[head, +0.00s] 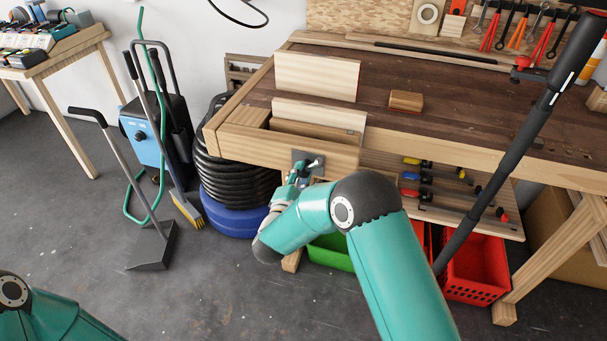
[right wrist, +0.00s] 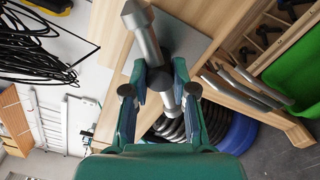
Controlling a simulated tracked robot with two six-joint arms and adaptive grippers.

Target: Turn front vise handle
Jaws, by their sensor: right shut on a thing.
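The front vise sits at the left end of the workbench (head: 455,140), with a pale wooden jaw (head: 320,113) and a grey metal plate (right wrist: 192,48) on the front face. The metal vise handle (right wrist: 146,38) is a round bar with a thicker end knob, in front of the plate. My right gripper (right wrist: 160,88) is shut on the bar, with one finger on each side of it. In the head view my right gripper (head: 300,174) is at the bench front, partly hidden by my own arm. My left gripper is out of view; only part of its arm shows at bottom left.
An upright board (head: 317,76) and a small wood block (head: 406,100) are on the bench top. Below are a green crate (head: 331,253), a red crate (head: 474,272) and a shelf of clamps. Black coils (head: 235,172) stand left of the vise.

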